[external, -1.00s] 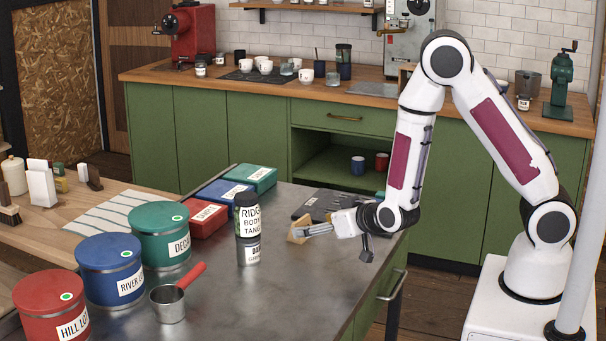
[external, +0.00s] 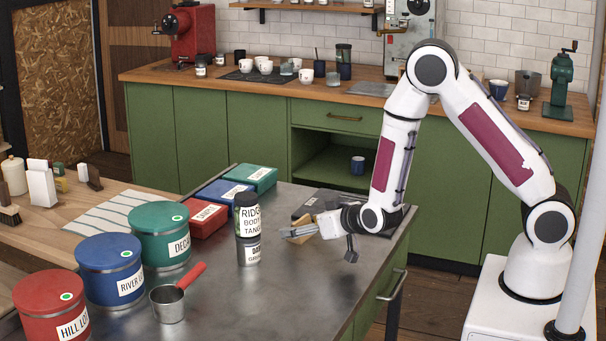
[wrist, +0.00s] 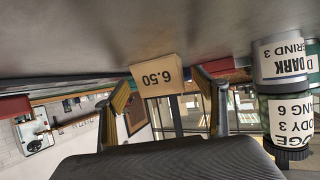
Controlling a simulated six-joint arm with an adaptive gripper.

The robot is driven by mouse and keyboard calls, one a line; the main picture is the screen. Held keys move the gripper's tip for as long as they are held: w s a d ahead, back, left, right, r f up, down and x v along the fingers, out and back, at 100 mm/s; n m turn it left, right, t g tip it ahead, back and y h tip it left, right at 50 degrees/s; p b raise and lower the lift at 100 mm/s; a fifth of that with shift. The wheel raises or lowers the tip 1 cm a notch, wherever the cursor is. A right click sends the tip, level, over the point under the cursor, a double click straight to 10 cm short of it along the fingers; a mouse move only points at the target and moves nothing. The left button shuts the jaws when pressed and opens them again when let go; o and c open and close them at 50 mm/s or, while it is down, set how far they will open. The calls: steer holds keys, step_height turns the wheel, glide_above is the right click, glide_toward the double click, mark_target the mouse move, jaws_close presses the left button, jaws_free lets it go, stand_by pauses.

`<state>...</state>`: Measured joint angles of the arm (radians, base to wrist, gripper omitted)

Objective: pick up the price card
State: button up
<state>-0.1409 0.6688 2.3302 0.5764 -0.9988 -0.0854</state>
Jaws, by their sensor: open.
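The price card (wrist: 157,76) is a small tan folded card printed "6.50", upside down in the wrist view. It stands on the grey metal table and shows between the two fingers of my gripper (wrist: 163,90). The fingers are open, one on each side, with visible gaps to the card. In the external view, my gripper (external: 290,233) is low over the table at the card, reaching left. The fingers hide part of the card there, and I cannot tell whether they touch it.
A black-lidded jar (external: 248,230) stands close left of my gripper. Behind are a dark flat device (external: 312,203) and red, blue and green boxes (external: 250,178). A metal scoop (external: 168,303) and large tins (external: 110,268) stand at left. The front right tabletop is clear.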

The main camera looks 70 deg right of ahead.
steer(key=shift+x, duration=0.8)
steer(key=c, duration=1)
